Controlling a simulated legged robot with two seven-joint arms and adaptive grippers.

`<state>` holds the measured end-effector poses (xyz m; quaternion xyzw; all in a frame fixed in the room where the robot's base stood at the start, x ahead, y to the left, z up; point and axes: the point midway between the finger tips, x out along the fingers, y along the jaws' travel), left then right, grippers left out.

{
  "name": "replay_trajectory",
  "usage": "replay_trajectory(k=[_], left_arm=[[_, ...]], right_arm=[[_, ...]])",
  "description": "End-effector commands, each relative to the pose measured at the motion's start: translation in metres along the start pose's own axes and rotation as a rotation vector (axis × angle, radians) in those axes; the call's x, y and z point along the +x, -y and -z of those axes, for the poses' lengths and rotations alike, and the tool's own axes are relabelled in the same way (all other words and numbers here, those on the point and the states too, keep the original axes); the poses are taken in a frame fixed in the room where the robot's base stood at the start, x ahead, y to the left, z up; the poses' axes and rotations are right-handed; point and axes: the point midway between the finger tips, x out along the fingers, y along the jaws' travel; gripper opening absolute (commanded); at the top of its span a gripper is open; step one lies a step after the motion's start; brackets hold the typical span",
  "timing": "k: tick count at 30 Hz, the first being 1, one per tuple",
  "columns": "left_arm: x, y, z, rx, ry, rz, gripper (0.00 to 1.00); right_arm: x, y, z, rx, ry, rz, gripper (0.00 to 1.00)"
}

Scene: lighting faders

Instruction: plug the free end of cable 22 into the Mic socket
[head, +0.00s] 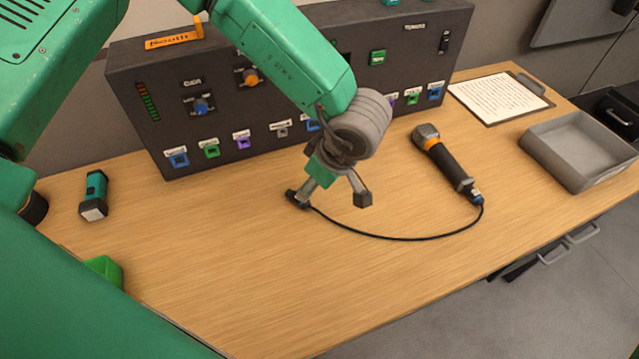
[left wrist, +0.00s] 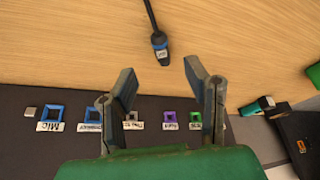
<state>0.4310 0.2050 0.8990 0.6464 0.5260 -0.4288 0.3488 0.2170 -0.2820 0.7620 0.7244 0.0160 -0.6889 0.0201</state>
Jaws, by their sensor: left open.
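The free end of cable 22 is a dark plug with a pale tag (left wrist: 160,45) in the left wrist view. It lies on the table beyond my fingertips, roughly centred between them and not gripped. In the head view its black cable (head: 400,238) curves right to a handheld microphone (head: 440,155); the plug end is hard to separate from a fingertip. My left gripper (head: 331,198) is open and empty, also in the left wrist view (left wrist: 157,72). The Mic socket (left wrist: 52,113) is blue-framed, at left on the panel; the arm hides it in the head view. My right gripper is not in view.
The dark panel (head: 140,75) with several sockets stands along the back. A teal flashlight (head: 94,195) and a green object (head: 104,270) are at left. A clipboard (head: 498,97) and grey tray (head: 572,158) are at right. The front middle of the table is clear except for the cable.

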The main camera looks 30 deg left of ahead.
Motion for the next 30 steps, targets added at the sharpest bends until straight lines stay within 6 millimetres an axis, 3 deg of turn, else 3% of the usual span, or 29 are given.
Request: replay_trajectory(k=[10,19,28,29,30], left_arm=[[0.048,-0.002,-0.004,-0.002,-0.001,0.001,0.42],[0.075,-0.001,-0.001,-0.001,-0.001,0.001,0.42],[0.079,-0.001,-0.001,0.000,-0.001,0.000,0.42],[0.079,-0.001,-0.001,0.000,-0.001,0.000,0.39],[0.079,-0.001,-0.001,0.000,-0.001,0.000,0.25]], right_arm=[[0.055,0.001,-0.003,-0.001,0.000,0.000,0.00],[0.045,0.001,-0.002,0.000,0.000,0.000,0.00],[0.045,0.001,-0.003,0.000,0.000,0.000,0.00],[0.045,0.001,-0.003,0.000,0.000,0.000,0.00],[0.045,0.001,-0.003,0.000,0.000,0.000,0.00]])
